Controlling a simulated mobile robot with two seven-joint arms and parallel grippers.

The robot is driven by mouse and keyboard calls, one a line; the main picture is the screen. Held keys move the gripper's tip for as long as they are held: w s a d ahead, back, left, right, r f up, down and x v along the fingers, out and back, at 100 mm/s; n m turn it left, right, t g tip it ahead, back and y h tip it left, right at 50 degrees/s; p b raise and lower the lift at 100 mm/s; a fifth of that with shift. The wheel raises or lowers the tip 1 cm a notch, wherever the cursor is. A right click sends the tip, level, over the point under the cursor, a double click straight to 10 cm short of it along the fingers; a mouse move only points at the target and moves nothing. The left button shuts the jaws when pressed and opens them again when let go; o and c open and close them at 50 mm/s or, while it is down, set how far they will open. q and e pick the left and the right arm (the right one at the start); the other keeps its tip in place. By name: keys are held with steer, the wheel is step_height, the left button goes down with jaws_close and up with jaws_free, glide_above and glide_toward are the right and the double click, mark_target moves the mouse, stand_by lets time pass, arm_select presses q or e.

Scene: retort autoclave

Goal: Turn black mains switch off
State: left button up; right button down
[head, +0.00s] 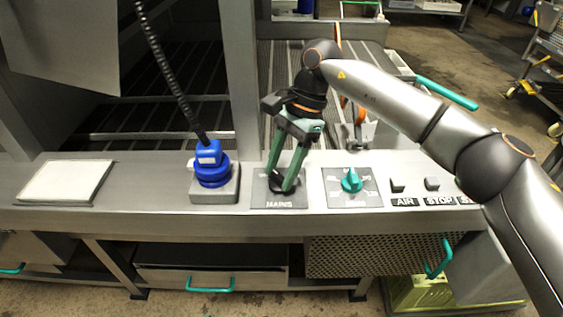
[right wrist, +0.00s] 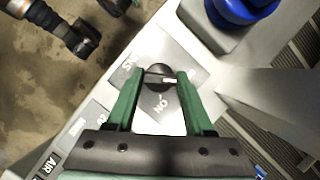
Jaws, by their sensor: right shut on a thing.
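The black mains switch (right wrist: 160,76) shows in the right wrist view as a round black knob with a pale pointer mark, between my fingertips. The word ON reads on its plate, on the side toward my gripper's palm. In the head view the grey MAINS plate (head: 279,203) lies on the front panel, and my fingers hide most of the knob. My right gripper (head: 281,186) reaches down to the plate with its green fingers shut on the knob; it also shows in the right wrist view (right wrist: 160,78). My left gripper is not visible in the head view.
A blue connector (head: 210,165) on a grey base stands left of the plate, with a black coiled cable rising from it. A teal dial (head: 351,180) sits to the right, then black AIR (head: 397,185) and STOP (head: 432,183) buttons. A pale pad (head: 64,182) lies far left.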

steer(key=shift+n, duration=0.7)
steer(key=shift+h+p, duration=0.3)
steer(key=shift+c, duration=1.4)
jaws_free()
steer(key=shift+g, duration=0.3)
steer(key=shift+r, duration=0.1)
steer(key=p+v, duration=0.3)
steer(key=v, duration=0.9)
steer(key=shift+r, duration=0.15)
